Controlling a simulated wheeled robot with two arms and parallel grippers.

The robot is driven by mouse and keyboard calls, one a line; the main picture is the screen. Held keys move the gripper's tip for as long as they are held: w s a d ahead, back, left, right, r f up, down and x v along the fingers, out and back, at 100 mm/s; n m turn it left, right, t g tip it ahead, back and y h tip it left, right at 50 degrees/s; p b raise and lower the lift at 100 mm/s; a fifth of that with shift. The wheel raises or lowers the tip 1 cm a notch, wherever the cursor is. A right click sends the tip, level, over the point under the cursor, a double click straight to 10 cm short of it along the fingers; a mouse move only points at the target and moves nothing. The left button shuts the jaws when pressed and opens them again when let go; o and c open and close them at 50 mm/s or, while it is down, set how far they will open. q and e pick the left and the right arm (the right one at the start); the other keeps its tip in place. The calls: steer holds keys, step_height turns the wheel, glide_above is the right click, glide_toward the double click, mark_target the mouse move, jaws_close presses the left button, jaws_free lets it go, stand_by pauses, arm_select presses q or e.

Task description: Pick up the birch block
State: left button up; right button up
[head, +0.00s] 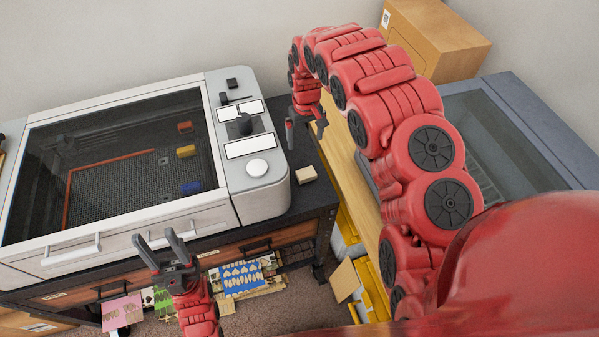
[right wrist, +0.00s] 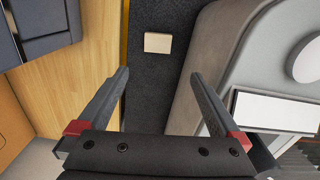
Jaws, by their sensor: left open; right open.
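The birch block (head: 306,174) is a small pale wooden square lying on the dark bench top, just right of the white machine in the head view. It also shows in the right wrist view (right wrist: 158,43), beyond the open fingertips and apart from them. My right gripper (head: 305,127) is open and empty, above the bench strip on the far side of the block; it also shows in the right wrist view (right wrist: 160,82). My left gripper (head: 160,243) is open and empty, in front of the machine's front edge, well left of the block.
The white machine (head: 259,200) with a dark glass lid stands close to the block's left. A wooden surface (head: 343,151) runs along the right, with a grey glass-topped unit (head: 508,104) beyond it. A cardboard box (head: 437,38) stands at the back. Patterned sheets (head: 242,277) lie low in front.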

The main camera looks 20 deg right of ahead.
step_height(320, 180, down, 3)
steer(key=b, duration=1)
glide_above(307, 174)
steer(key=f, duration=0.8)
steer(key=shift+w+a, duration=0.2)
steer(key=shift+w, duration=0.05)
steer(key=shift+s+f+b, duration=0.1)
steer(key=shift+f+b, duration=0.25)
steer(key=shift+f, duration=0.05)
steer(key=shift+d, duration=0.1)
steer(key=shift+f+p, duration=0.25)
steer(key=shift+p, duration=0.3)
steer(key=f+p, duration=0.1)
steer(key=f, duration=0.1)
steer(key=f+p, duration=0.1)
steer(key=shift+s+d+f+p, duration=0.1)
steer(key=shift+s+f+p, duration=0.1)
steer(key=shift+f+p, duration=0.15)
steer(key=shift+f, duration=0.45)
steer(key=c, duration=1.2)
